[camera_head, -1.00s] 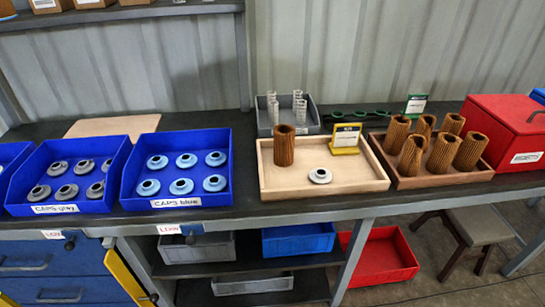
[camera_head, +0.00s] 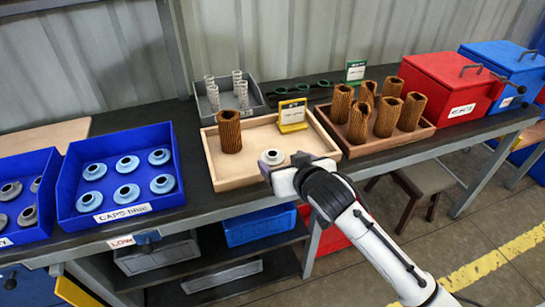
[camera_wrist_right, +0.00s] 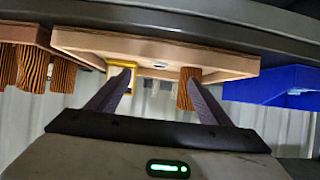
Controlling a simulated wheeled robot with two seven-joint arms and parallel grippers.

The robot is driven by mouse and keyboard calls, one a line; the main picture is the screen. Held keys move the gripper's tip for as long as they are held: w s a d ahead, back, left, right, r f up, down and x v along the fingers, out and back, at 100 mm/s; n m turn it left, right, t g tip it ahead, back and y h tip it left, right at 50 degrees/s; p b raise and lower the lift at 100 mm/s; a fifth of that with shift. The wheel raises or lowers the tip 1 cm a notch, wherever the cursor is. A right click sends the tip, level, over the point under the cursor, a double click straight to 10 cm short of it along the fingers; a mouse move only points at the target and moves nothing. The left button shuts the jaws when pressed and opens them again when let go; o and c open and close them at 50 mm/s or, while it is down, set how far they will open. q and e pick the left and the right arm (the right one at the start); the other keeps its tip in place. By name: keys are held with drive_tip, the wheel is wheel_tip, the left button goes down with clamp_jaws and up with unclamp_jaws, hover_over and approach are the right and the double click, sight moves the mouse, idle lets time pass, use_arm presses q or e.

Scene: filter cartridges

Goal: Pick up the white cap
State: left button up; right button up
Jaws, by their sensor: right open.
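The white cap (camera_head: 271,156) lies flat in the light wooden tray (camera_head: 233,182), near the tray's front edge. It is a low disc with a raised hub. My right gripper (camera_head: 297,164) has come in from the lower right and stands at the tray's front edge, just right of and in front of the cap. In the right wrist view my right gripper (camera_wrist_right: 160,84) is open with nothing between its fingers, facing the tray, which appears upside down. My left gripper is not in view.
A brown pleated cartridge (camera_head: 229,132) stands in the tray's left part, and a yellow sign (camera_head: 292,115) at its back. A tray of several cartridges (camera_head: 374,146) is to the right. Blue bins of caps (camera_head: 75,200) are to the left. A red box (camera_head: 440,92) stands farther right.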

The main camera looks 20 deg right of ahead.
sight(274, 156)
drive_tip(key=x, duration=0.8)
drive_tip(key=shift+s+f, duration=0.1)
drive_tip(key=shift+f, duration=0.1)
drive_tip(key=c, duration=1.1)
